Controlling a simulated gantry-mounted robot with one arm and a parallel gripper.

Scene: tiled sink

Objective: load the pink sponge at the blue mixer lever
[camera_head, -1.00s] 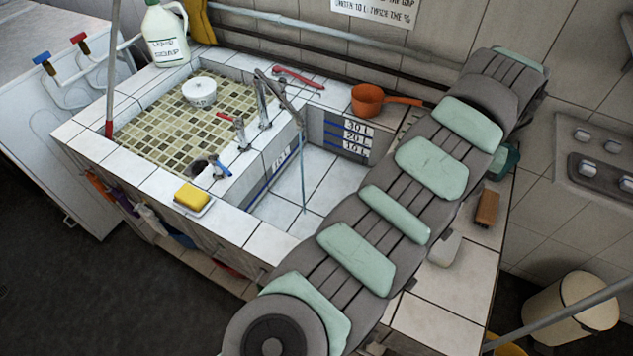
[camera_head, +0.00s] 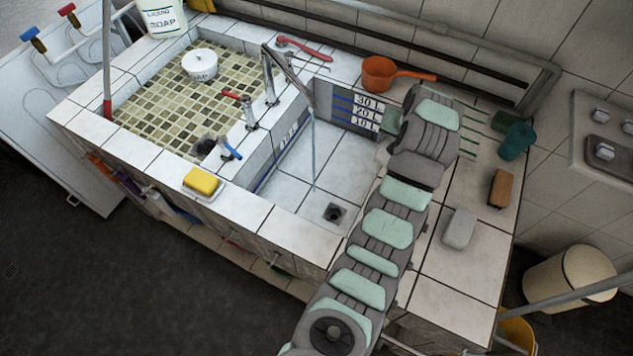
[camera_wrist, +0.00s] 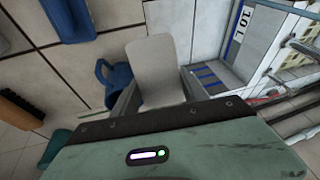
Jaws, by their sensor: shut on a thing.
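My gripper (camera_wrist: 159,82) shows in the wrist view, shut on a pale, rounded slab (camera_wrist: 155,62) between its fingers. The slab looks whitish grey, not clearly pink, so I cannot tell whether it is the pink sponge. In the head view my gripper's end is near the sink's back right corner, and its fingers and load are largely hidden. The blue mixer lever (camera_head: 231,148) is on the wall between the two basins, in front of the red lever (camera_head: 231,96). My gripper is well right of it, across the deep basin.
A yellow sponge (camera_head: 202,182) lies on a small dish at the front rim. An orange pan (camera_head: 380,73) stands behind. A grey block (camera_head: 460,228), brown brush (camera_head: 501,188) and teal mug (camera_head: 516,140) occupy the right counter. A spout (camera_head: 285,70) overhangs the deep basin.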

